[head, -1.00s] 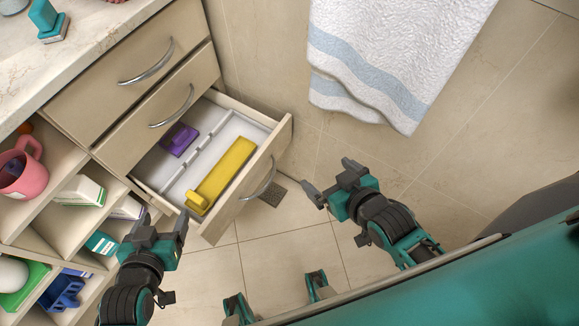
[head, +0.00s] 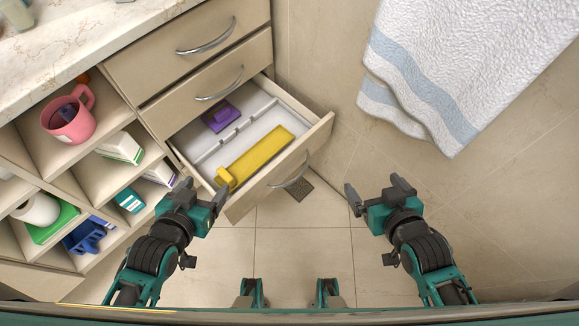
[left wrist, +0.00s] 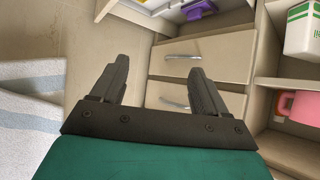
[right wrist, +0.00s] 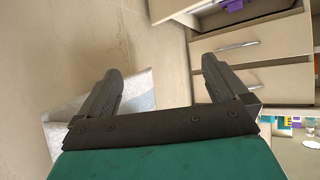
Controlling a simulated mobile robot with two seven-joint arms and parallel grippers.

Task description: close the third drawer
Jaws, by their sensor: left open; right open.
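The third drawer (head: 281,181) stands pulled out below two closed drawers, its front and curved metal handle (head: 291,170) facing the floor area before me. Inside lie a yellow object (head: 258,154) and a purple object (head: 220,117), on either side of a divider. My left gripper (head: 205,186) is open and empty near the drawer's front left corner; I cannot tell whether it touches. My right gripper (head: 376,188) is open and empty, right of the drawer front and apart from it. The open drawer's edge also shows in the right wrist view (right wrist: 175,8).
Open shelves (head: 77,178) with a pink mug (head: 70,123), boxes and other items stand close left of my left gripper. A towel (head: 432,75) hangs on the wall at the upper right. The tiled floor (head: 305,240) between my arms is clear.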

